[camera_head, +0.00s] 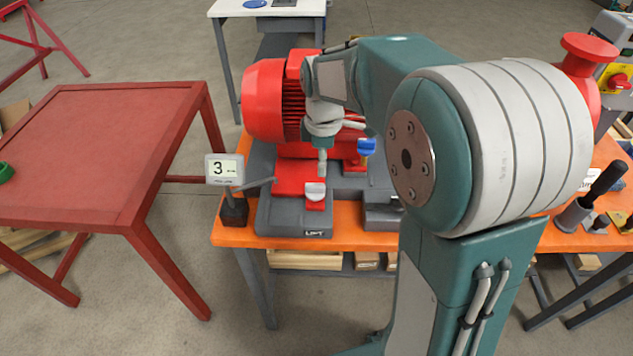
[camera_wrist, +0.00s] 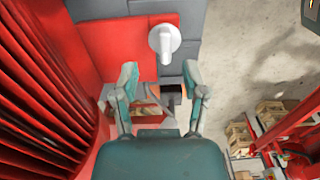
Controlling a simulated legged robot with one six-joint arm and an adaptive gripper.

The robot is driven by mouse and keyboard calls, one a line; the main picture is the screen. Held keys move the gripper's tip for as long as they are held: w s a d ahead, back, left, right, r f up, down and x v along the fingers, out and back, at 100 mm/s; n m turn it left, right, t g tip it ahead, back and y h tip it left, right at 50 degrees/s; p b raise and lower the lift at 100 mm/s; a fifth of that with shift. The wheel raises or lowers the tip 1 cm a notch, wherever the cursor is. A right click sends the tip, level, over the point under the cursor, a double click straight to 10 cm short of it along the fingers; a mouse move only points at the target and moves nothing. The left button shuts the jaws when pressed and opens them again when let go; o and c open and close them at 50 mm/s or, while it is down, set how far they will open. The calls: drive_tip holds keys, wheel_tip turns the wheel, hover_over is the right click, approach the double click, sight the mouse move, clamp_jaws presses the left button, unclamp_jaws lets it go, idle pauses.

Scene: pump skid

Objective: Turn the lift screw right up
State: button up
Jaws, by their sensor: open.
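The lift screw (camera_head: 315,191) is a pale grey winged knob on the front of the grey motor base, above the "LIFT" label. In the wrist view the lift screw (camera_wrist: 165,42) shows its pale handle between and beyond the fingertips. My gripper (camera_head: 322,165) hangs from my arm just above and behind the screw, beside the red motor (camera_head: 264,98). In the wrist view my gripper (camera_wrist: 161,78) has its two fingers spread with nothing between them, apart from the screw. A small display (camera_head: 222,168) left of the screw reads 3.
The display's stand (camera_head: 234,210) and its probe arm are close left of the screw. A blue knob (camera_head: 366,147) is to the right. The orange bench (camera_head: 345,233) has bare room at its front. A red table (camera_head: 95,150) stands to the left.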

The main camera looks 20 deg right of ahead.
sight(315, 184)
drive_tip(key=a+f, duration=0.1)
drive_tip(key=f, duration=0.1)
drive_tip(key=a+f, duration=0.1)
drive_tip(key=f, duration=0.3)
drive_tip(key=shift+a+f, duration=0.3)
drive_tip(key=shift+a, duration=0.1)
drive_tip(key=shift+d+f, duration=0.15)
drive_tip(key=shift+d, duration=0.75)
drive_tip(key=c, duration=0.5)
drive_tip(key=shift+a, duration=0.2)
clamp_jaws()
drive_tip(key=shift+a, duration=0.2)
